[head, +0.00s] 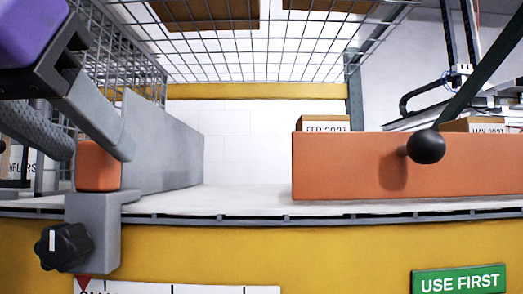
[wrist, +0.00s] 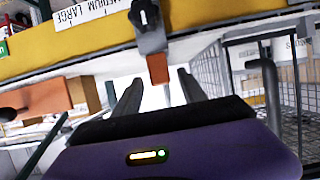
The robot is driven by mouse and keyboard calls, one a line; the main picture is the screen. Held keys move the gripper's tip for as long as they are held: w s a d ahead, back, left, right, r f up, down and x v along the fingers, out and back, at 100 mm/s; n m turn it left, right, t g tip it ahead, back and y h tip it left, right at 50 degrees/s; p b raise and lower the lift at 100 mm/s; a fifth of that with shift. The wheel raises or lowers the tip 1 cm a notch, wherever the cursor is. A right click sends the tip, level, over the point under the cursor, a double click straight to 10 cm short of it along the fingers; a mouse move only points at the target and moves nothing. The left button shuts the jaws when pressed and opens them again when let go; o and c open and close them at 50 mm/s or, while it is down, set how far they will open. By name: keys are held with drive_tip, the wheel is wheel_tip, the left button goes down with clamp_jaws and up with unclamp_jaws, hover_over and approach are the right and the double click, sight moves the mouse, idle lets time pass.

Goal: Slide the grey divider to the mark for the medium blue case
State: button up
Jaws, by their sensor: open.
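The grey divider (head: 165,140) is an upright panel at the left of the shelf in the head view. Its grey front block (head: 92,225) hangs over the shelf edge, with a black knob (head: 62,245) and an orange grip piece (head: 98,165) above. A red pointer (head: 82,284) is at the left end of the white scale (head: 180,290), mostly cut off below. The wrist view shows MEDIUM and LARGE on the scale (wrist: 90,12). My gripper (wrist: 160,78) is open, its fingertips either side of the orange piece (wrist: 158,68); contact cannot be told. No blue case is visible.
An orange drawer-like front (head: 350,165) with a black ball knob (head: 426,147) stands at the right, with boxes behind it. The shelf (head: 240,195) between it and the divider is clear.

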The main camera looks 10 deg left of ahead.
drive_tip(key=shift+x, duration=1.6)
clamp_jaws()
